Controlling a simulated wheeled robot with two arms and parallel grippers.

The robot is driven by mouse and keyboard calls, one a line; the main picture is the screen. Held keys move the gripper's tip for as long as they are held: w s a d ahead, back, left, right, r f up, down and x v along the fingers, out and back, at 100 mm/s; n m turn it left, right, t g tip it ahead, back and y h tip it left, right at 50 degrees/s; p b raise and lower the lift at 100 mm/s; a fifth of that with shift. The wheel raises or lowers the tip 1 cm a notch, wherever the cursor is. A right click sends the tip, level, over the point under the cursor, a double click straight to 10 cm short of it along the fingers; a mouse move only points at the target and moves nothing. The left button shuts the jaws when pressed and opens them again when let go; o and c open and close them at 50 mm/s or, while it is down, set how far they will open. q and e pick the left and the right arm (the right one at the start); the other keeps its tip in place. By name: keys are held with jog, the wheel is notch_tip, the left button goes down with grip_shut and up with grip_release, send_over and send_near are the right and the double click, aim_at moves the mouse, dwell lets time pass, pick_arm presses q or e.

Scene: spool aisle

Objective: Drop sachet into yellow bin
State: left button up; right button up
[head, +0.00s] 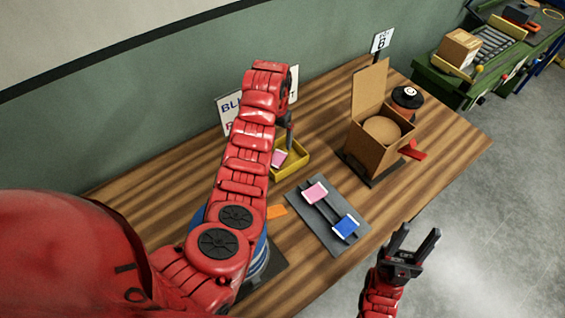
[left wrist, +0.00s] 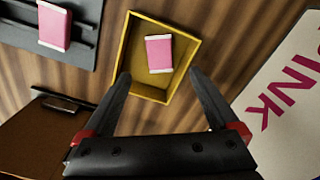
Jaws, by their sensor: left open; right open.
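A pink sachet (head: 280,158) with white ends lies inside the yellow bin (head: 302,164) on the table; the left wrist view shows this sachet (left wrist: 159,53) in the bin (left wrist: 196,24) too. My left gripper (head: 289,143) is above the bin, open and empty, its fingers spread on either side of the bin in the left wrist view. Another pink sachet (head: 315,193) and a blue sachet (head: 346,226) lie on a grey rack (head: 327,214) in front of the bin. My right gripper (head: 417,240) is open and empty off the table's front edge.
An open cardboard box (head: 368,150) with a round spool inside stands right of the bin. A black spool (head: 407,97) and a red object (head: 413,151) are beside it. A sign (left wrist: 285,110) stands by the bin. A green conveyor (head: 455,80) is at the far right.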

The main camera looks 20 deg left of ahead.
pick_arm(q)
notch_tip(320, 180, up, 13)
jog(key=p, duration=0.1)
jog(key=shift+f, duration=0.15)
dwell(0.5)
